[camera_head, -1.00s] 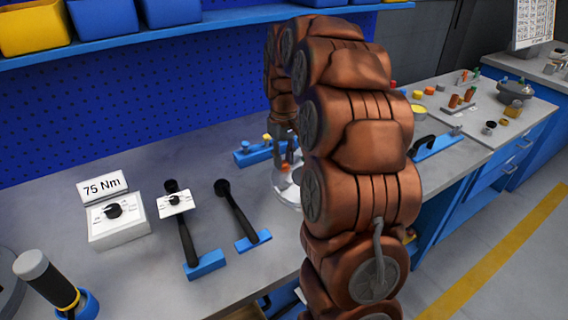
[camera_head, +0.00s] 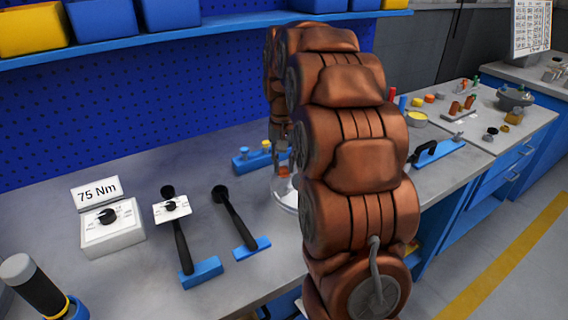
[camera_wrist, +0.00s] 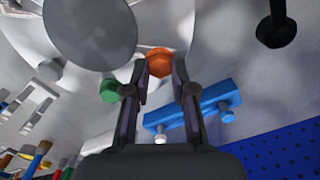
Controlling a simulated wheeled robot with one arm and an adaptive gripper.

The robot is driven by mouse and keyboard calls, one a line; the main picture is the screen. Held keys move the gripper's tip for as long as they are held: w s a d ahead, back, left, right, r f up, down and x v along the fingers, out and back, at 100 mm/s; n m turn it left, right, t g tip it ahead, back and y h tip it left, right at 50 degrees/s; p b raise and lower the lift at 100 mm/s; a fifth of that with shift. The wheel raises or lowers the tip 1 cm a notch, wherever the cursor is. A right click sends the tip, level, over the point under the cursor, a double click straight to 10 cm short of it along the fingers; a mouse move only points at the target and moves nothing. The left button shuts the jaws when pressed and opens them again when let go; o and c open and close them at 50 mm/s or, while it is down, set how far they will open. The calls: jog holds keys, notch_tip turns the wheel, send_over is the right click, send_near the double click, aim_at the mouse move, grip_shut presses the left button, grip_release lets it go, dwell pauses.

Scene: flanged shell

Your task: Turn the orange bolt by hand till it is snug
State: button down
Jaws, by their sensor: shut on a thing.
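The orange bolt (camera_wrist: 160,62) shows its hexagonal head between my fingertips in the wrist view. My gripper (camera_wrist: 160,72) is shut on that head, one finger on each side. In the head view the orange bolt (camera_head: 283,171) is a small patch below my gripper, partly hidden by it. It sits over the pale round shell (camera_head: 284,197), which my arm mostly covers. In the wrist view a green bolt (camera_wrist: 109,91) is left of my fingers, and a large grey disc (camera_wrist: 90,28) lies near the orange bolt. How deep the bolt sits is hidden.
A blue rack (camera_head: 246,161) with bolts stands behind the shell. Left on the bench are two black-handled wrenches (camera_head: 180,240) (camera_head: 236,222) in blue holders and a white box (camera_head: 110,228) under a "75 Nm" sign. Bare bench lies between them and the shell.

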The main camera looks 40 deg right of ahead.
aim_at(284, 168)
jog(key=shift+r, duration=0.15)
jog(key=c, duration=1)
grip_release()
jog(key=shift+o, duration=0.2)
notch_tip(284, 168, up, 12)
dwell(0.5)
